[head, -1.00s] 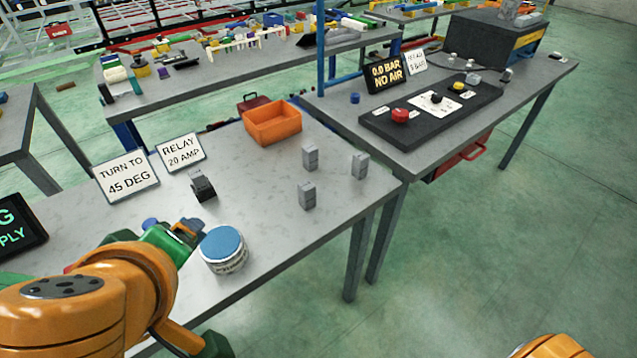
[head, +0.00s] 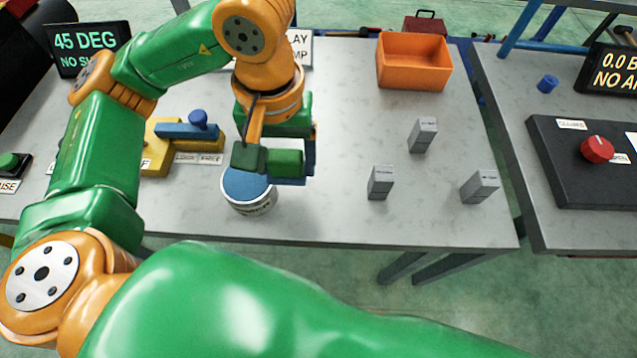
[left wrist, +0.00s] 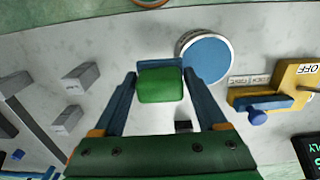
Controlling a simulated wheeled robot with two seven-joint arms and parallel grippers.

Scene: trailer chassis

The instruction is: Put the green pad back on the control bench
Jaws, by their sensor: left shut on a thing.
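My left gripper (head: 276,165) is shut on a small green pad (head: 286,162), holding it above a grey bench (head: 330,215). In the left wrist view, the green pad (left wrist: 161,86) sits between the blue fingers of the left gripper (left wrist: 160,78). The gripper is beside and partly in front of a round tin with a blue top (head: 247,188), as the head view shows it. The tin also shows in the left wrist view (left wrist: 207,58). I cannot tell how high the pad is above the bench. My right gripper is out of view.
Several grey blocks (head: 423,135) stand right of the tin. An orange bin (head: 414,62) stands behind them. A yellow and blue lever switch (head: 185,131) is left of the tin. A second bench (head: 505,95) with a red-knobbed black panel (head: 570,175) stands right. The front right is clear.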

